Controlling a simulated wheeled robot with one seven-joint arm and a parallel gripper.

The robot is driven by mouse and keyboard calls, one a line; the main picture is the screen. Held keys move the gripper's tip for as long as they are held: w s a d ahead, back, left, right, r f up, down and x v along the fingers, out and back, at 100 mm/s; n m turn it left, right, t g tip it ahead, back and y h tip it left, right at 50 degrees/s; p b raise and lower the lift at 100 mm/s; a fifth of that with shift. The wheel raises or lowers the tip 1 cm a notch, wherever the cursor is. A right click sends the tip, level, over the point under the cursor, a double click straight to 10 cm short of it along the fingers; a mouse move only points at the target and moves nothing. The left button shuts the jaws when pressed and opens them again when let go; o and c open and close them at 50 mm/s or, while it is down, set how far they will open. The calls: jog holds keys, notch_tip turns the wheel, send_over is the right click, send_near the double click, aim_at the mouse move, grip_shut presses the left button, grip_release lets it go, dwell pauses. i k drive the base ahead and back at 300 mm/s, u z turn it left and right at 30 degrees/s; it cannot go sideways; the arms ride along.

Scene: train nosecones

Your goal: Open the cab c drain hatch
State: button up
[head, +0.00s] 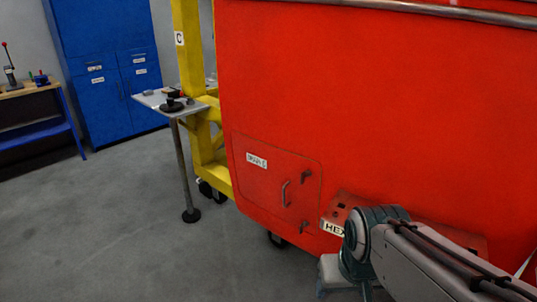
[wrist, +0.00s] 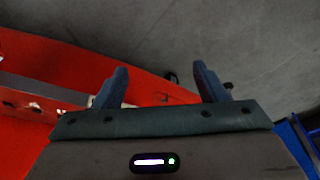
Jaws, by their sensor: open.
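The drain hatch (head: 262,185) is a red panel low on the red nosecone, with a white label that appears to read "DRAIN C". It looks shut, flush with the red body. It has a metal pull handle (head: 285,193) and two small dark latches, an upper one (head: 306,175) and a lower one (head: 304,227), near its right edge. My gripper (wrist: 160,78) is open in the wrist view, with nothing between its dark blue fingers. In the head view my arm is at the lower right, right of the hatch and apart from it. The fingers are not clear there.
A red ledge with a "HEX" label (head: 333,227) juts out right of the hatch, partly behind my arm. A yellow frame (head: 190,60) marked C and a small grey table (head: 170,103) with items stand left. Blue cabinets (head: 105,60) are behind. The floor (head: 110,220) at left is clear.

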aim_at(268, 176)
jog(key=z, duration=0.05)
jog(key=k, duration=0.5)
jog(key=u, duration=0.95)
jog(key=i, duration=1.2)
jog(key=z, duration=0.65)
